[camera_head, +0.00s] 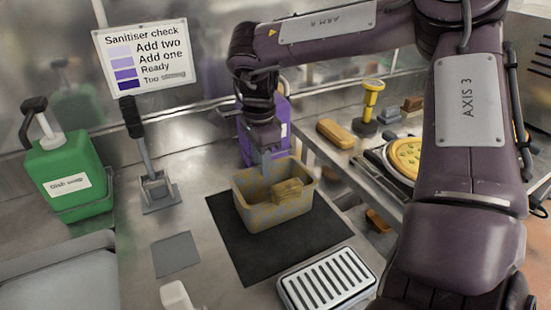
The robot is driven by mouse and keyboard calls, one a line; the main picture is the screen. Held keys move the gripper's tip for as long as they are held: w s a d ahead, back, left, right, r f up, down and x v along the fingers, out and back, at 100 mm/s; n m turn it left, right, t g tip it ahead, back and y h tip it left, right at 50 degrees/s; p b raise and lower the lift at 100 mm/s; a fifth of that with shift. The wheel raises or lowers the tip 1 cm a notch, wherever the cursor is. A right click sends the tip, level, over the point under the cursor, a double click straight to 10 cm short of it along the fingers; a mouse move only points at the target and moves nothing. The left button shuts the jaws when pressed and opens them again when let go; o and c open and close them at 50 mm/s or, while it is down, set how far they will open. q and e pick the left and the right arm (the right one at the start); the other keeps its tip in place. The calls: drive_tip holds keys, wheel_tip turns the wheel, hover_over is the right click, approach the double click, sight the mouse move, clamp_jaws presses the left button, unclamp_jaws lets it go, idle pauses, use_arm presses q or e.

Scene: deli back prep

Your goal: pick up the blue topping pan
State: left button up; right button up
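I see no clearly blue pan. A beige-grey pan (262,217) with yellow-brown smears stands upright on a black mat (230,240) at the middle of the steel counter. A yellow-brown block (287,191) shows inside it. My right gripper (268,160) points down at the pan's back rim. Its fingertips are small and partly hidden by the rim, so I cannot tell whether they grip it. My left gripper is not in view.
A green soap jug (68,170) and a sanitiser sign (145,55) stand at left. A purple jug (278,115) is behind my gripper. A slotted white tray (327,280) lies in front. A side shelf holds a yellow-handled tool (371,100) and a round pan (406,158).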

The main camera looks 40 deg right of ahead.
sight(265, 192)
drive_tip(key=f, duration=0.2)
drive_tip(key=s+f, duration=0.1)
drive_tip(key=shift+d+f, duration=0.2)
drive_tip(key=shift+f, duration=0.2)
drive_tip(key=shift+w+f, duration=0.15)
drive_tip(key=shift+f, duration=0.3)
clamp_jaws()
